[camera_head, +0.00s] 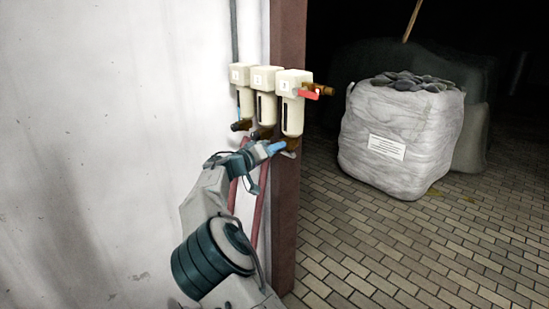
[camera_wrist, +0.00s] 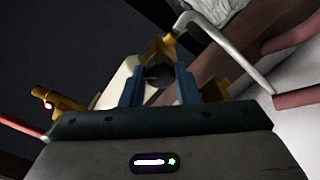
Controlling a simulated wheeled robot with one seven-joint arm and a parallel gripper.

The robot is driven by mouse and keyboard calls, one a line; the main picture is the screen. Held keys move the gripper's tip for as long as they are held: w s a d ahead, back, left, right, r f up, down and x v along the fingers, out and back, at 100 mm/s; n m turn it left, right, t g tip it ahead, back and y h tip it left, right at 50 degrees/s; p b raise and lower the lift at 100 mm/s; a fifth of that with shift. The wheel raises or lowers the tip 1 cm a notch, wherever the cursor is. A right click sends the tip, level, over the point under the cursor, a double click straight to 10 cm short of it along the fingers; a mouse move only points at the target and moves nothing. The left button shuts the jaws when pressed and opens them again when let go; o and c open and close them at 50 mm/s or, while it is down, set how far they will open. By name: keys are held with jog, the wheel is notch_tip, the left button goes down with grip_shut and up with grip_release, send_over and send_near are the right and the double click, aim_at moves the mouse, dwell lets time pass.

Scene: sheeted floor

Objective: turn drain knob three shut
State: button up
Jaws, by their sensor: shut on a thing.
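Three cream filter units hang side by side on the wall, and the rightmost one (camera_head: 293,85) bears a label that looks like a 3. My gripper (camera_head: 276,148) is at the lower end of this unit. In the wrist view my gripper's two blue fingers (camera_wrist: 158,88) stand on either side of a dark round knob (camera_wrist: 158,75) under a brass fitting (camera_wrist: 157,50). The gripper is shut on this knob, drain knob three. In the head view the knob is hidden by the fingers, and its turn angle cannot be told.
The middle unit (camera_head: 264,80) and left unit (camera_head: 241,76) hang close by. A red lever (camera_head: 309,94) sits on a brass outlet at the right unit. A bent grey tube (camera_wrist: 228,45) passes near the fingers. A large white sack (camera_head: 400,140) stands on the paved floor at right.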

jog(key=n, duration=0.9)
jog(key=shift+r, duration=0.1)
jog(key=shift+n, duration=0.4)
jog(key=o, duration=1)
jog(key=shift+c, duration=0.2)
jog(key=shift+a, duration=0.15)
